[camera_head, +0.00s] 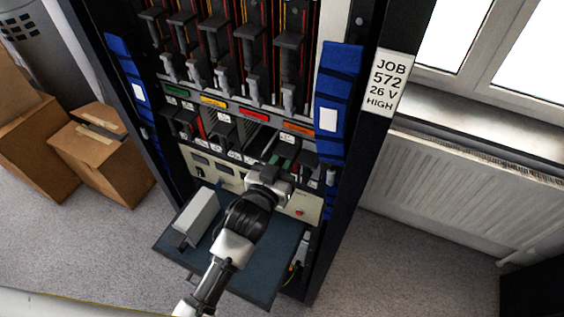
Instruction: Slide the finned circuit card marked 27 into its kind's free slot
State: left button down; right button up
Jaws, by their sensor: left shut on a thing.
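My left gripper (274,176) is at the lower card row of the rack, in front of the beige panel. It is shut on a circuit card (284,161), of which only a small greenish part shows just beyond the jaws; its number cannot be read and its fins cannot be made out. I cannot tell how far it sits in a slot. The lower card row (221,133) has several cards and dark gaps under green, yellow, red and orange labels. The wrist hides part of the panel below. My right gripper is not in view.
A dark pull-out shelf (262,283) below bears a grey box (197,215) left of my arm. Blue padded strips (337,105) line the rack posts. A sign (386,82) reads JOB 572, 26 V, HIGH. Cardboard boxes (103,155) stand left; a radiator (440,190) is right.

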pick_arm(q)
jog(key=shift+r, duration=0.15)
jog(key=c, duration=1)
grip_release()
jog(key=shift+w, duration=0.15)
jog(key=shift+f+b, duration=0.3)
jog(key=shift+f, duration=0.4)
jog(key=shift+s, duration=0.2)
jog(key=shift+p+v, duration=1.05)
jog(key=shift+v, duration=1.35)
